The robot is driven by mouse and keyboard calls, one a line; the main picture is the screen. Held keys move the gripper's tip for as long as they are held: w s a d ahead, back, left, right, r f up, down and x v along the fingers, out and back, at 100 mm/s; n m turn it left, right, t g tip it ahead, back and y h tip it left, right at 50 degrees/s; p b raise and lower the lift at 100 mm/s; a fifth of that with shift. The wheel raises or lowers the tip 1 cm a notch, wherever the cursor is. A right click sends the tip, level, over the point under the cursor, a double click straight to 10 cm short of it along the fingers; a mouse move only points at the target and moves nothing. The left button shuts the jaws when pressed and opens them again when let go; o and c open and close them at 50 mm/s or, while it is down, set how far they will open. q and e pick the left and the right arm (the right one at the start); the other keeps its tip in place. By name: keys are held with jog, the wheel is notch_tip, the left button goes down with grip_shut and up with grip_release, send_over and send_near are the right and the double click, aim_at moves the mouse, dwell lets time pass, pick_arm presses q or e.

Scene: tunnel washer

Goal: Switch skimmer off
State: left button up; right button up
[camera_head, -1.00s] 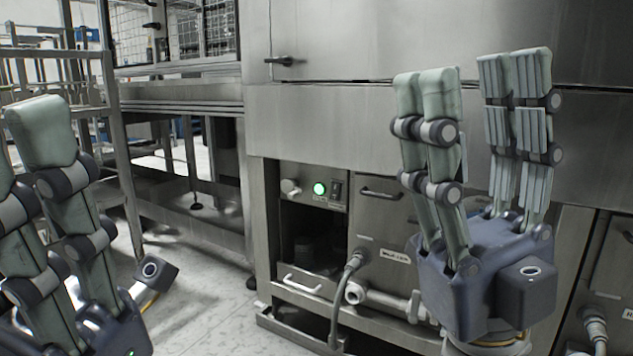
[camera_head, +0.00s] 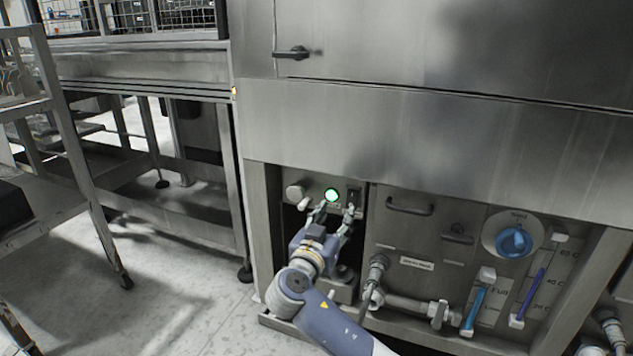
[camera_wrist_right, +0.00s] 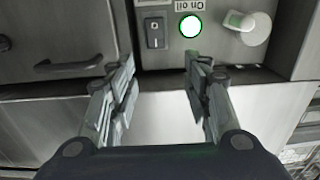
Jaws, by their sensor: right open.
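The small control panel (camera_head: 322,193) sits low on the steel machine. It carries a grey knob (camera_head: 295,192), a lit green round light (camera_head: 332,195) and a dark rocker switch (camera_head: 353,197). In the right wrist view the panel appears upside down, with the rocker switch (camera_wrist_right: 155,33), the green light (camera_wrist_right: 190,26) and the knob (camera_wrist_right: 246,27). My right gripper (camera_head: 332,213) is open and empty just in front of the panel's lower edge. Its two fingers (camera_wrist_right: 157,70) point at the panel, with the switch and light between and beyond them. Contact cannot be told. My left gripper is out of view.
To the right are a panel door with a handle (camera_head: 410,207), a blue dial (camera_head: 514,241), and sloped level gauges (camera_head: 476,302). A pipe (camera_head: 405,304) runs below. A metal rack (camera_head: 70,150) stands at left, with open floor (camera_head: 170,280) before the machine.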

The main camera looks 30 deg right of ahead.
aim_at(353, 192)
jog(key=b+x, duration=0.1)
jog(key=x, duration=0.4)
jog(key=b+x, duration=0.2)
jog(key=x, duration=0.3)
jog(key=shift+d, duration=0.55)
jog(key=shift+f, duration=0.1)
jog(key=c, duration=1.1)
